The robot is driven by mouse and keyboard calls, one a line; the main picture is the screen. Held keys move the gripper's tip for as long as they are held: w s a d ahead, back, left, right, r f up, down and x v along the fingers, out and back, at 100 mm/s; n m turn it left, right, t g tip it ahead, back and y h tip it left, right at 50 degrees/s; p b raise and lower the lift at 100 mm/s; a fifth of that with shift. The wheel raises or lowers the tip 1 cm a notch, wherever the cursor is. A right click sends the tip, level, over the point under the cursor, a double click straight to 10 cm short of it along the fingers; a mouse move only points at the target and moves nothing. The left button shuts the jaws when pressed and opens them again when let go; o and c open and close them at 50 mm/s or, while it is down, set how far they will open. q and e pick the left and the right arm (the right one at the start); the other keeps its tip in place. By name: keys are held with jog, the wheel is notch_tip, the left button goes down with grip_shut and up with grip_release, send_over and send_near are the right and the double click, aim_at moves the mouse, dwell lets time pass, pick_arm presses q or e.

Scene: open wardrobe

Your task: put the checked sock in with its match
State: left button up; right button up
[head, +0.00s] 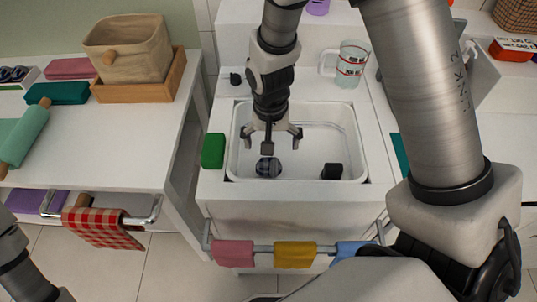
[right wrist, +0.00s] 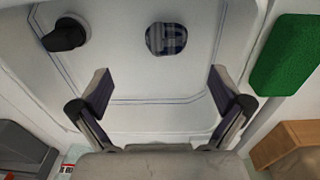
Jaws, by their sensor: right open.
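A small dark blue-grey patterned bundle (head: 268,167), which looks like the checked sock, lies on the floor of the white basin. It also shows in the right wrist view (right wrist: 166,40), with pale bands across it. My right gripper (head: 271,137) points down over the basin with its fingers spread and empty, above the bundle and apart from it. Its fingers also show in the right wrist view (right wrist: 163,103). Dark patterned bundles (head: 14,74) sit in a small white box at the far left; their pattern is too small to tell. My left gripper is out of view.
A black piece (head: 331,171) is in the basin (head: 356,125), right of the bundle. A green block (head: 213,151) stands at the basin's left edge. A glass mug (head: 350,64) stands behind. A fabric bin (head: 128,47) is on the left counter. Cloths hang on the front rail.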

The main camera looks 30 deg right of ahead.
aim_at(268, 162)
jog(key=f+b, duration=0.1)
jog(key=b, duration=0.1)
jog(key=f+b, duration=0.1)
jog(key=f, duration=0.1)
jog(key=shift+w+a+f+t+b, duration=0.15)
jog(key=shift+w+f+t+b, duration=0.1)
jog(key=shift+w+t+b, duration=0.15)
jog(key=shift+w, duration=0.2)
jog(key=shift+f, duration=0.35)
jog(key=f, duration=0.6)
jog(key=shift+w+f, duration=0.1)
jog(key=shift+w, duration=0.2)
jog(key=shift+s, duration=0.1)
jog(key=c, duration=1.3)
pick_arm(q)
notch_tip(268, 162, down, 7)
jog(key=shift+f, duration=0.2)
pick_arm(e)
jog(key=shift+r, duration=0.2)
